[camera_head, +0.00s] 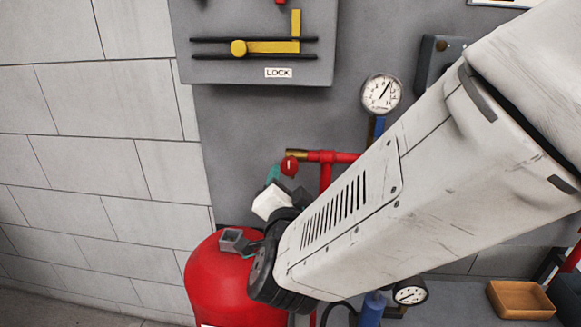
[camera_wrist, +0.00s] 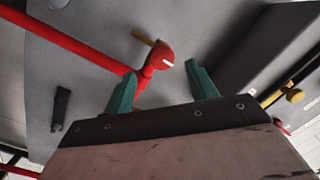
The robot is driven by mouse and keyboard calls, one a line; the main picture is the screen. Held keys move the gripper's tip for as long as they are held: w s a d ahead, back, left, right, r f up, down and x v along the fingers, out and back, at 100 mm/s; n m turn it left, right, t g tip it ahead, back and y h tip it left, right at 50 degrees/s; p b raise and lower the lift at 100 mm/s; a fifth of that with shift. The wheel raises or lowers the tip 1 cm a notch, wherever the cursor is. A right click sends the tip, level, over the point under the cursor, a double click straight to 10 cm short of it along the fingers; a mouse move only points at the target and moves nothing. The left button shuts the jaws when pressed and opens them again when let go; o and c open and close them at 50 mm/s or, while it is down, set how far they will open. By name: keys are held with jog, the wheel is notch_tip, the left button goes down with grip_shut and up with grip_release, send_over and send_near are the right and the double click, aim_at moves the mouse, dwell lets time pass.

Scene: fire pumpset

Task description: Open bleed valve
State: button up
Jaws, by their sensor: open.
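The bleed valve is a round red knob (camera_head: 289,166) on a red pipe with a short brass outlet, in the middle of the head view. In the wrist view the red knob (camera_wrist: 165,58) has a white mark and lies ahead, between the two fingers as pictured. My gripper (camera_wrist: 160,70) is open, its teal fingers apart with nothing held. In the head view my gripper (camera_head: 273,175) shows only partly, just below and left of the knob; the rest is hidden by my wrist. I cannot tell whether a finger touches the knob.
A red tank (camera_head: 215,285) stands below my wrist. A grey panel (camera_head: 215,65) with a yellow handle (camera_head: 270,46) and LOCK label is above. A pressure gauge (camera_head: 381,93) is right of the knob. A wooden tray (camera_head: 522,300) lies at lower right. The left wall is clear.

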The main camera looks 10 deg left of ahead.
aim_at(289, 170)
jog(key=w, duration=0.3)
jog(key=w+a, duration=0.1)
jog(key=w, duration=0.3)
jog(key=shift+w+a, duration=0.2)
jog(key=c, duration=1)
